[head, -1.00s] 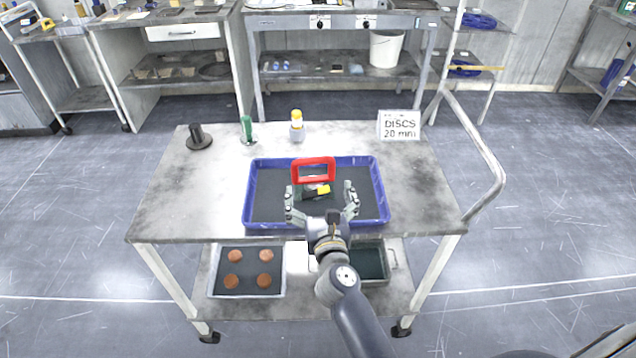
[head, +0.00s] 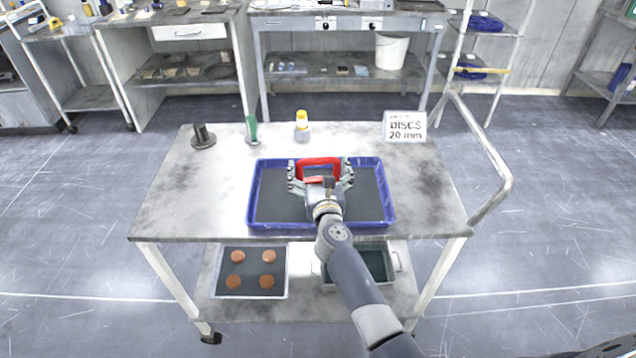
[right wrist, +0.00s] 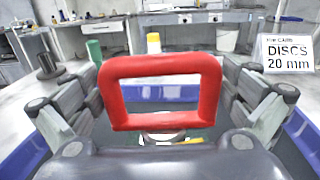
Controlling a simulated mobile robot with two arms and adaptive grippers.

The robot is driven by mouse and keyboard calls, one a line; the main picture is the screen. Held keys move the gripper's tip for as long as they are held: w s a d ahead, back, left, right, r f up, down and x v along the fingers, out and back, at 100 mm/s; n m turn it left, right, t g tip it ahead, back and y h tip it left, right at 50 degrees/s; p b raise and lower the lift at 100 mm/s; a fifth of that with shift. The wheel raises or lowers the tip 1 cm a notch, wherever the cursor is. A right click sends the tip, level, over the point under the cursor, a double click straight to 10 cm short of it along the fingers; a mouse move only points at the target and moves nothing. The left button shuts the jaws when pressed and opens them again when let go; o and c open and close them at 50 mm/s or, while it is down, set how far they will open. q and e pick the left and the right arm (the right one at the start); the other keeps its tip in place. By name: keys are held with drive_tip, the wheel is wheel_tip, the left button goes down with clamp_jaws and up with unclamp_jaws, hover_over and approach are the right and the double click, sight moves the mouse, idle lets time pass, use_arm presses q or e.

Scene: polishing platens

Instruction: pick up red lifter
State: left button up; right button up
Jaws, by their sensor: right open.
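The red lifter (head: 319,164) has a rectangular loop handle and stands in the blue tray (head: 260,222) on the cart top. My right gripper (head: 320,176) is over the tray with its fingers spread, one on each side of the red handle. In the right wrist view the red lifter's handle (right wrist: 162,66) stands upright between the two open fingers, with a visible gap on both sides. The lifter's lower part is mostly hidden by the gripper. My left gripper is not in view.
Behind the tray stand a dark knob-shaped piece (head: 203,137), a green-handled piece (head: 251,130) and a yellow-capped bottle (head: 302,126). A sign reading DISCS 20 mm (head: 405,127) stands at the right. A lower-shelf tray (head: 226,287) holds several brown discs.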

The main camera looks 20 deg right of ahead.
drive_tip(key=shift+s, duration=0.1)
drive_tip(key=c, duration=1.6)
drive_tip(key=shift+r, duration=0.2)
drive_tip(key=shift+c, duration=0.6)
